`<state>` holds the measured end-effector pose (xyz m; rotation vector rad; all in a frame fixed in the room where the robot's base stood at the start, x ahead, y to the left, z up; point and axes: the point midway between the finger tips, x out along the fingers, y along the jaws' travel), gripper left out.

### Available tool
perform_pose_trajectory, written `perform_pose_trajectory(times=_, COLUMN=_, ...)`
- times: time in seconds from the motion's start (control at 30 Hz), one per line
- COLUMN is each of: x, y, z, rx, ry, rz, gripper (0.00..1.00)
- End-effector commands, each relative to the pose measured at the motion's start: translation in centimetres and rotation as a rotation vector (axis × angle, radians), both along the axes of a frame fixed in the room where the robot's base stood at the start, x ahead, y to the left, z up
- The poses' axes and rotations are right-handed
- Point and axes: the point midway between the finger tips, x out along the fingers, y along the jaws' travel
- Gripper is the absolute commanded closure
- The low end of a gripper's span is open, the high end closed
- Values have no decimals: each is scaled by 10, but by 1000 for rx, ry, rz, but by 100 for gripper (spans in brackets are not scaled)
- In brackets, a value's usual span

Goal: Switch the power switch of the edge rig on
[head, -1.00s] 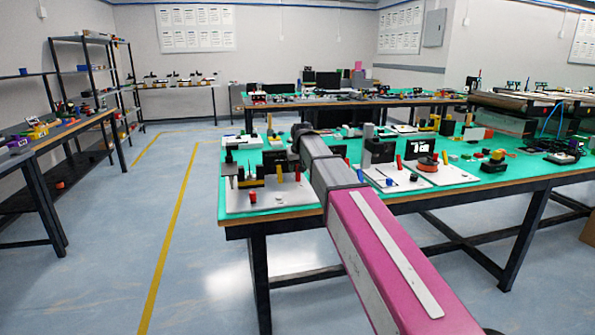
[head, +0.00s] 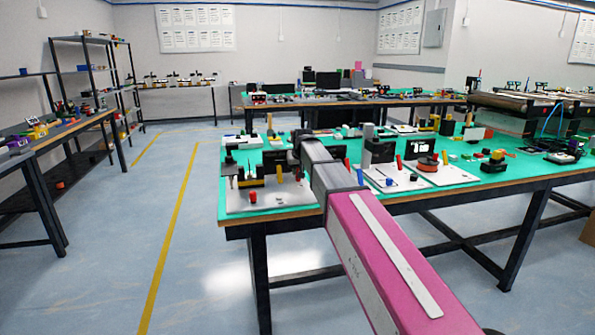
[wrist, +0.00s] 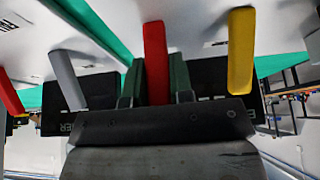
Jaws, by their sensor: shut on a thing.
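In the wrist view a red lever (wrist: 154,50) stands between the two dark green fingers of my gripper (wrist: 155,82), which are shut on it. A yellow lever (wrist: 241,55) is to its right and a grey lever (wrist: 67,80) to its left. Another red lever (wrist: 10,92) is at the left edge. Dark boxes with partly covered lettering sit behind the levers; I cannot read which one is the power switch. In the head view a white rig plate (head: 240,208) with a yellow lever (head: 279,174) lies at the table's left end. My arm hides most of my gripper there.
The green table (head: 460,185) carries more white rig plates (head: 445,177) with levers and knobs to the right of my arm. A black block (head: 494,164) with a yellow part is farther right. The floor (head: 110,250) left of the table is clear.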

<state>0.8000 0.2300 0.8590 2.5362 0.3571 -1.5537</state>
Motion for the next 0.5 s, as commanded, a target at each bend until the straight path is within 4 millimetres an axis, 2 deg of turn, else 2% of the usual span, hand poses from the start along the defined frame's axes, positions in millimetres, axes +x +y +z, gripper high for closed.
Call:
perform_pose_trajectory(times=0.03, x=-7, y=-2, z=-1, rx=11, ry=-35, rz=0, gripper=100)
perform_pose_trajectory(times=0.2, x=-13, y=-3, z=0, rx=50, ry=-168, rz=0, gripper=100)
perform_pose_trajectory(times=0.5, x=-15, y=-4, z=0, rx=87, ry=-300, rz=0, gripper=100)
